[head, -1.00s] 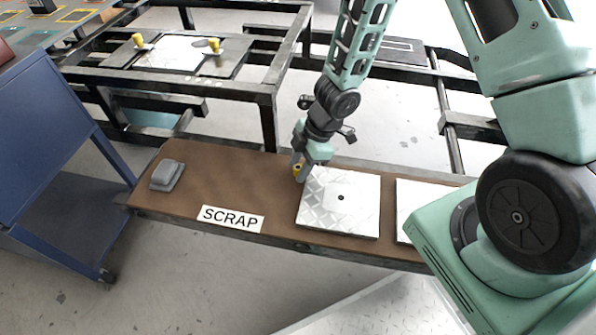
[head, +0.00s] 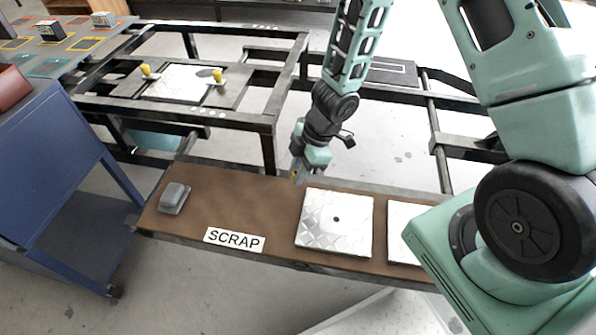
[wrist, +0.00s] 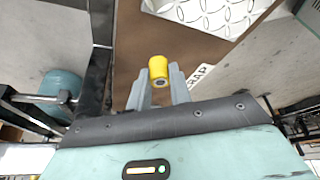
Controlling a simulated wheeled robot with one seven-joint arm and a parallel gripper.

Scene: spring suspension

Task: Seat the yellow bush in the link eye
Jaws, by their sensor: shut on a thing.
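The yellow bush (wrist: 158,70) is a short cylinder with a dark bore in its end. My gripper (wrist: 158,88) is shut on it, with the grey fingers on either side. In the head view my gripper (head: 298,173) points down above the far edge of the brown board, left of the nearer tread plate's far corner. I cannot clearly make out the link eye in either view.
The brown board (head: 250,200) bears a grey block (head: 173,198), a SCRAP label (head: 234,240) and a tread plate (head: 318,232) with a dark hole. Behind stands a black frame (head: 230,118) with yellow knobs (head: 218,75). A blue cart (head: 45,160) stands left.

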